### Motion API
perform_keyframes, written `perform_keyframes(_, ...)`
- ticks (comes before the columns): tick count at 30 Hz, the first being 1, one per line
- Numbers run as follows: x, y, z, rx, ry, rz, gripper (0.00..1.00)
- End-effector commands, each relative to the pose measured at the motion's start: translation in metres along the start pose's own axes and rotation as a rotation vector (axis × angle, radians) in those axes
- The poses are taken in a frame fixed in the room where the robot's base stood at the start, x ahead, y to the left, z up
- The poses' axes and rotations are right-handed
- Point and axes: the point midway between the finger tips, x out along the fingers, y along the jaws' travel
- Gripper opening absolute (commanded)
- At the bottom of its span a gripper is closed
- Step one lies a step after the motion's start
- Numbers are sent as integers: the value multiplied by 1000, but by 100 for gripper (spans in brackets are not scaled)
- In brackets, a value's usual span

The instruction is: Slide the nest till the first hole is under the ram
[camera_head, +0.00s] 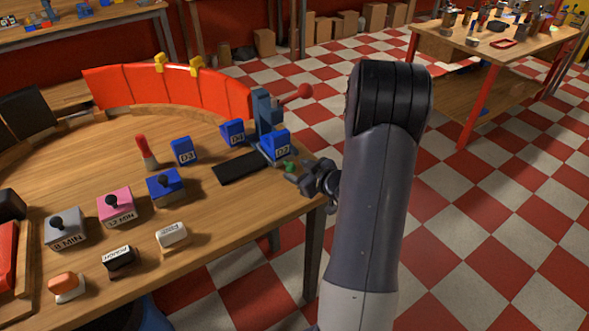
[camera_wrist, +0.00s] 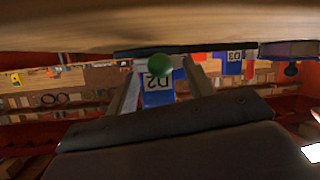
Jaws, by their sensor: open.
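A blue press (camera_head: 264,112) with a red ball on its lever (camera_head: 303,91) stands near the table's right edge. A flat black strip (camera_head: 240,168) lies at its foot. A small green knob (camera_head: 289,164) sits at the near right side of the press, below a blue block marked D2 (camera_head: 276,146). I cannot make out the nest, its holes or the ram's tip. My gripper (camera_head: 295,172) is by the green knob at the table edge. In the wrist view, the open fingers (camera_wrist: 163,66) stand either side of the green knob (camera_wrist: 159,64), with the D2 block (camera_wrist: 157,88) behind.
Blue blocks marked D3 (camera_head: 183,151) and D4 (camera_head: 232,133) stand nearby. A red-handled tool (camera_head: 146,151) and joystick boxes, one blue (camera_head: 166,187) and one pink (camera_head: 117,208), are further left. A curved red panel (camera_head: 170,88) lines the back.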

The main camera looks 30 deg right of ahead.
Motion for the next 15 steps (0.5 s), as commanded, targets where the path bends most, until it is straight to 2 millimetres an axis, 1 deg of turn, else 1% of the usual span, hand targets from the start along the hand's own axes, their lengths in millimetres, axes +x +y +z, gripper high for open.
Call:
perform_keyframes(1, -12, 1, 0, 2, 0, 6, 50)
perform_keyframes(3, -27, 2, 0, 2, 1, 6, 50)
perform_keyframes(9, -65, 1, 0, 1, 0, 5, 50)
perform_keyframes(12, -76, 1, 0, 2, 0, 4, 50)
perform_keyframes(15, -83, 0, 0, 1, 1, 2, 50)
